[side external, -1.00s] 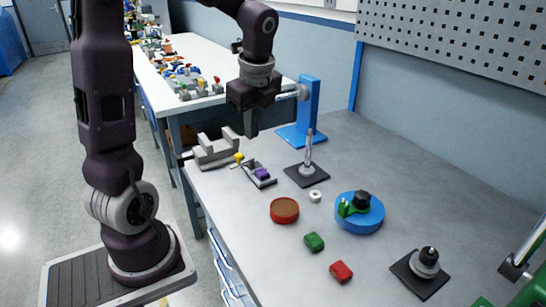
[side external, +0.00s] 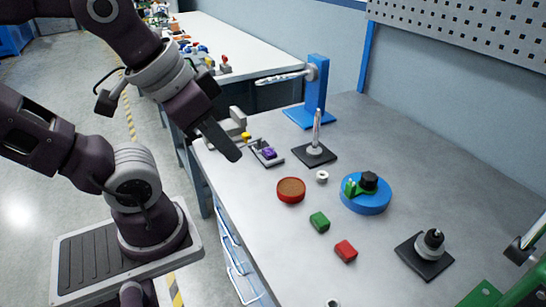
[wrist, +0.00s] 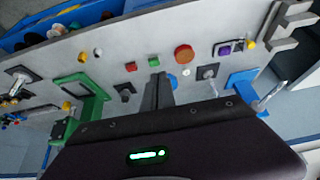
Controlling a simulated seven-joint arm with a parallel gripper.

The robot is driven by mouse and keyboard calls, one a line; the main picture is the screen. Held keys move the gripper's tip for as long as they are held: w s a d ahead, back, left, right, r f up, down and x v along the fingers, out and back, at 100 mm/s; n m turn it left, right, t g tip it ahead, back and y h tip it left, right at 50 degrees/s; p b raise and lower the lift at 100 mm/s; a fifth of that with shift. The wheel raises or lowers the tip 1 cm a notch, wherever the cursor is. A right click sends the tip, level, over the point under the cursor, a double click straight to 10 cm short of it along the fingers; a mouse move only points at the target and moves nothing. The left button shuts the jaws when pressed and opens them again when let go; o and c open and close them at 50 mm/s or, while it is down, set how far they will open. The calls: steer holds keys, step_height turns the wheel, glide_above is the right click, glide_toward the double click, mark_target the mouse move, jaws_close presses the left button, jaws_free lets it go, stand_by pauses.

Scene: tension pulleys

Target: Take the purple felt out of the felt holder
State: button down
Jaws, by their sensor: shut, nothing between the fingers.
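The purple felt (side external: 269,153) sits in the dark grey felt holder (side external: 276,162), a small tray near the table's left edge. A yellow piece (side external: 247,137) is at the holder's far end. In the wrist view the purple felt (wrist: 225,49) is small, right of centre, with the yellow piece (wrist: 250,44) next to it. My gripper (side external: 232,152) is shut and empty, tilted, raised by the table's left edge. In the side view it is left of the holder and apart from the felt. Its fingers (wrist: 158,92) are together in the wrist view.
A grey bracket (side external: 233,121) stands behind the holder and a blue stand (side external: 316,88) farther back. A spindle on a black base (side external: 316,152), a red round pad (side external: 291,190), green block (side external: 319,222), red block (side external: 346,251) and blue disc (side external: 367,203) are nearby.

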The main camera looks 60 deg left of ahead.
stand_by(0.4)
steer(key=c, duration=1)
jaws_free()
steer(key=n+g, duration=0.6)
steer(key=n, duration=1.2)
glide_above(269, 150)
steer(key=d, duration=0.1)
steer(key=f, duration=1.3)
steer(key=shift+s+d+f, duration=0.1)
steer(key=shift+s+f, duration=0.15)
steer(key=shift+f, duration=0.15)
steer(key=f, duration=0.5)
steer(key=a+f, duration=0.1)
steer(key=f, duration=0.1)
steer(key=shift+w+f, duration=0.15)
steer(key=shift+f, duration=0.1)
